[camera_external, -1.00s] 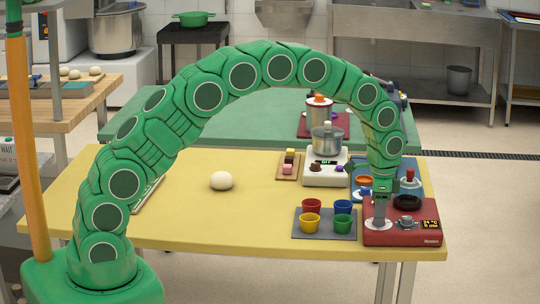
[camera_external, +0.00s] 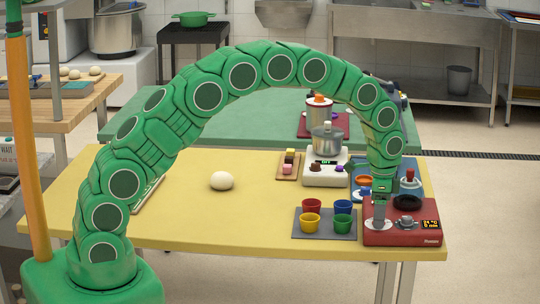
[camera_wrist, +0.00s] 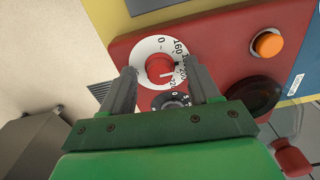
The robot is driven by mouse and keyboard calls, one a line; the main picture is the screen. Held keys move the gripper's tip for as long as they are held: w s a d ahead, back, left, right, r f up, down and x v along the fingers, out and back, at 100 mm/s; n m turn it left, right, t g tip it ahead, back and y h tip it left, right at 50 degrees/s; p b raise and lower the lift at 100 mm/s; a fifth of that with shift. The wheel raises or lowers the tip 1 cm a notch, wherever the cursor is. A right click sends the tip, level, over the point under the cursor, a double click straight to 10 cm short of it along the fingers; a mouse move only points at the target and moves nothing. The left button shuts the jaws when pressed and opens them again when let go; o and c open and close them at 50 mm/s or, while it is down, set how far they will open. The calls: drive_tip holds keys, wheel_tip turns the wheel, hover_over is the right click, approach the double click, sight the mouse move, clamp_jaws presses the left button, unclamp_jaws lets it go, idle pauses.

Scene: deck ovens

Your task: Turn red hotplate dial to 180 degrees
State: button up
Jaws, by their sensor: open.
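The red hotplate (camera_external: 400,236) stands at the right front of the yellow table, with a lit display on its front. In the wrist view its red dial (camera_wrist: 159,66) sits in a white ring with numbers, among them 0, 160 and 200. A dark mark on the dial points right, toward the high numbers; the exact value is hard to read. My gripper (camera_wrist: 162,70) is open, with one finger on each side of the dial. I cannot tell whether the fingers touch it. In the external view my gripper (camera_external: 380,222) points down over the hotplate's left part.
A second, dark dial (camera_wrist: 173,100) lies close to the fingers. An orange button (camera_wrist: 268,44) and a round black plate (camera_wrist: 254,93) are farther right. A grey mat (camera_external: 324,234) with several coloured cups lies left of the hotplate. A white hotplate (camera_external: 326,178) stands behind.

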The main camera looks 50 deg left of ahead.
drive_tip(key=shift+r, duration=0.1)
wheel_tip(320, 180, up, 8)
drive_tip(key=shift+f, duration=0.15)
idle(0.6)
